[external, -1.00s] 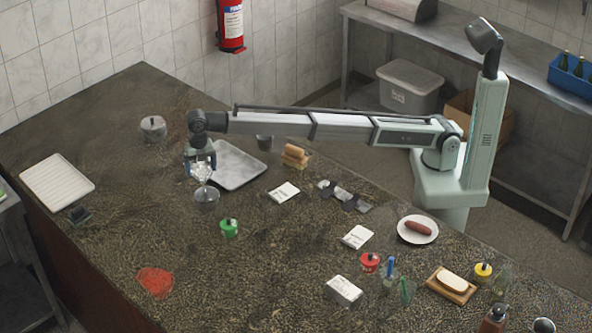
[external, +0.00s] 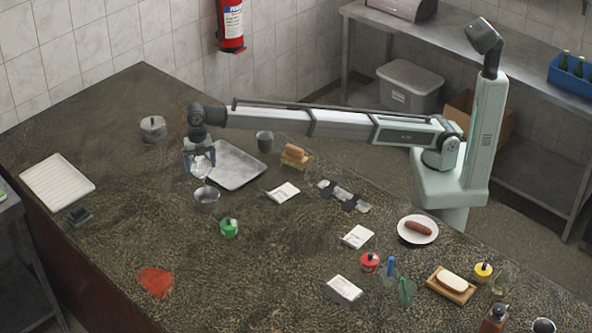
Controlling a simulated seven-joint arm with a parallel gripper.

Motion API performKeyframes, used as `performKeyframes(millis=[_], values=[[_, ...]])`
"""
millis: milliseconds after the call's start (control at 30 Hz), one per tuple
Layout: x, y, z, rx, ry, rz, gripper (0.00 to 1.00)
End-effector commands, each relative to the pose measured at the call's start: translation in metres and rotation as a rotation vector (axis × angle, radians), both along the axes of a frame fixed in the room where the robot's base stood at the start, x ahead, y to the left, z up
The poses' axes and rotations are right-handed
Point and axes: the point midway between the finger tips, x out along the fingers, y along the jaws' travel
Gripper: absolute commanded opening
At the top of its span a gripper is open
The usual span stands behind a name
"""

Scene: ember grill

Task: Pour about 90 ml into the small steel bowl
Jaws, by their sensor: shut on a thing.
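My gripper (external: 200,164) is shut on a clear glass vessel (external: 203,168), partly hidden by the fingers. The vessel looks tilted, and a thin pale streak runs from it down toward the small steel bowl (external: 207,201). I cannot tell for sure whether the streak is flowing liquid. The bowl stands upright on the dark stone counter, directly below the vessel and apart from it. The level inside the bowl is too small to read.
A grey metal tray (external: 238,178) lies just right of the gripper. A lidded steel pot (external: 153,127) stands behind left, a steel cup (external: 265,141) behind right. A green-lidded jar (external: 229,228) stands in front of the bowl. The counter left of the bowl is clear.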

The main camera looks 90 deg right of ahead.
Motion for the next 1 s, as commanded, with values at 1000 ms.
performKeyframes(millis=[1000], values=[[0.005,-0.014,0.023,0.296,0.093,0.0,0.04]])
